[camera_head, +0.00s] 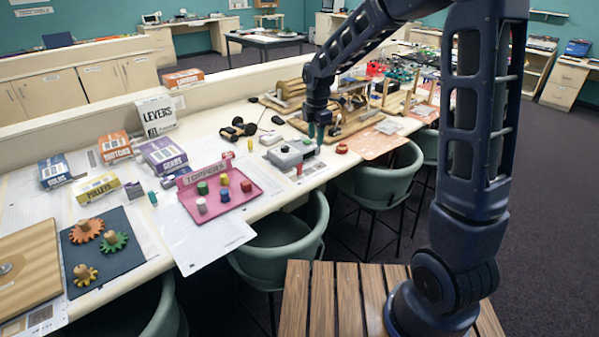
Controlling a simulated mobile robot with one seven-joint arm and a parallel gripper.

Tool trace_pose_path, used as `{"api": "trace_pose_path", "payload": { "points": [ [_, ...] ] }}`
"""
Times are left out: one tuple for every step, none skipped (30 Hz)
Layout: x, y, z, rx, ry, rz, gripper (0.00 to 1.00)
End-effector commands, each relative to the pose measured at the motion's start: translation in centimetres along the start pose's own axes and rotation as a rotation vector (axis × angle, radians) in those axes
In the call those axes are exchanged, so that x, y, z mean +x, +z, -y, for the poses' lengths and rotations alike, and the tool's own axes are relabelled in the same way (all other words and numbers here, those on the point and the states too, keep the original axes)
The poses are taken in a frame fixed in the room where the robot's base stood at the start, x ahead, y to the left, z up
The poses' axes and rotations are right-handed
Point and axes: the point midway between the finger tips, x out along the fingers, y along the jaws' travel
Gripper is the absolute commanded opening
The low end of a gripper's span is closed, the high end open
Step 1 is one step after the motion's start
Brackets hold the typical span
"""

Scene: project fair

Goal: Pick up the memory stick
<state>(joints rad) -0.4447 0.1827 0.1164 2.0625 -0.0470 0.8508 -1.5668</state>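I cannot tell for sure which thing is the memory stick; several items on the long white table are too small to make out. One small teal upright piece (152,198) stands left of the pink tray. A small red-and-white piece (299,169) is at the front of a grey box (291,153). My gripper (317,138) points down just beyond the right end of the grey box, low over the table. Its fingertips are small and teal-looking, and whether they are apart or hold anything is not clear.
A pink tray (259,202) holds several coloured cylinders. A red round piece (342,148) lies right of my gripper. Cardboard boxes, such as the levers box (158,115), line the back. A dark mat (101,265) bears gears. Green chairs (380,178) stand along the front edge.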

Motion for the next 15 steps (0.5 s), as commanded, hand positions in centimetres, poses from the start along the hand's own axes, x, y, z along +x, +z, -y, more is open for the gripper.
{"api": "trace_pose_path", "payload": {
  "points": [
    [1.2, -1.1, -0.9, -0.064, -0.013, -0.005, 0.38],
    [1.8, -1.6, -1.4, -0.1, -0.019, -0.007, 0.38],
    [2.5, -2.2, -1.9, -0.143, -0.025, -0.01, 0.38],
    [3.0, -2.6, -2.2, -0.173, -0.029, -0.013, 0.38],
    [3.4, -3.0, -2.5, -0.199, -0.032, -0.014, 0.38],
    [3.9, -3.5, -2.9, -0.228, -0.036, -0.017, 0.38],
    [4.2, -3.7, -3.1, -0.247, -0.039, -0.018, 0.38],
    [4.4, -3.9, -3.2, -0.262, -0.041, -0.019, 0.38],
    [4.7, -4.1, -3.4, -0.278, -0.043, -0.021, 0.38],
    [4.9, -4.3, -3.5, -0.287, -0.044, -0.021, 0.38],
    [5.1, -4.4, -3.5, -0.293, -0.045, -0.022, 0.38],
    [5.4, -4.5, -3.5, -0.298, -0.047, -0.023, 0.38],
    [5.7, -4.5, -3.5, -0.3, -0.047, -0.023, 0.38],
    [6.0, -4.5, -3.5, -0.3, -0.047, -0.023, 0.38],
    [6.5, -4.5, -3.5, -0.3, -0.046, -0.023, 0.38]
  ]
}}
